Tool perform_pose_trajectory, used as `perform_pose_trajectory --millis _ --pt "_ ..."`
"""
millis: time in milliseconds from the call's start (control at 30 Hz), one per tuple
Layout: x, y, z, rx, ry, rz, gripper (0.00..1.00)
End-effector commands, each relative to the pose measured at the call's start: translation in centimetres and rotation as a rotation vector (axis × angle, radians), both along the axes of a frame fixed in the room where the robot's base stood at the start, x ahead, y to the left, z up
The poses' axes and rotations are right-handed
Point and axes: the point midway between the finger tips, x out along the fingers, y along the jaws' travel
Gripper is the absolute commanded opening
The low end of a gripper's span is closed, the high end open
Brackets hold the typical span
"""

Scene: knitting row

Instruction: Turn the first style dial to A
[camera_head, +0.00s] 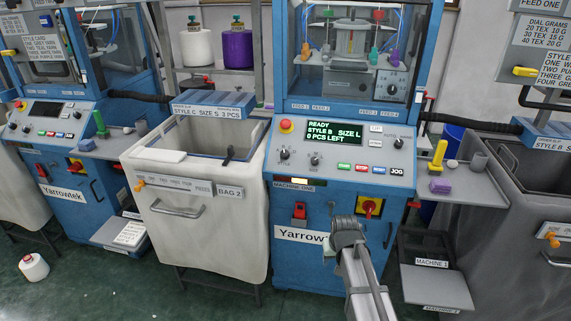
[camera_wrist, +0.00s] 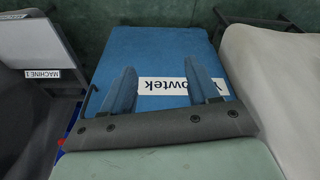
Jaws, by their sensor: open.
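The control panel (camera_head: 345,175) of the blue machine labelled Machine One is at the centre of the head view. Its display (camera_head: 334,132) reads READY, STYLE B, SIZE L, 0 PCS LEFT. Two dark dials sit below the display's left part: a left dial (camera_head: 284,155) and a right dial (camera_head: 315,160). Their markings are too small to read. My gripper (camera_head: 346,229) is below the panel, before the machine's lower front, apart from the dials. In the wrist view, my gripper (camera_wrist: 162,84) has its two fingers spread with nothing between them; no dial shows there.
A red emergency button (camera_head: 287,126) and several coloured buttons (camera_head: 370,169) share the panel. A red-and-yellow switch (camera_head: 370,207) is below. A white bag bin (camera_head: 195,235) stands left; a shelf (camera_head: 470,190) with a yellow peg is right. Floor between them is partly clear.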

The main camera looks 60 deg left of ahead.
Motion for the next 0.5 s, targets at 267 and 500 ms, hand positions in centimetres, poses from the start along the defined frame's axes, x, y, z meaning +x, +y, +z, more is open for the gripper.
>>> perform_pose_trajectory --millis 267,500 --pt "-2.8 12.6 11.8 0.112 -0.069 0.078 0.60" --pt "-4.9 20.9 22.9 0.201 -0.105 0.083 0.60"
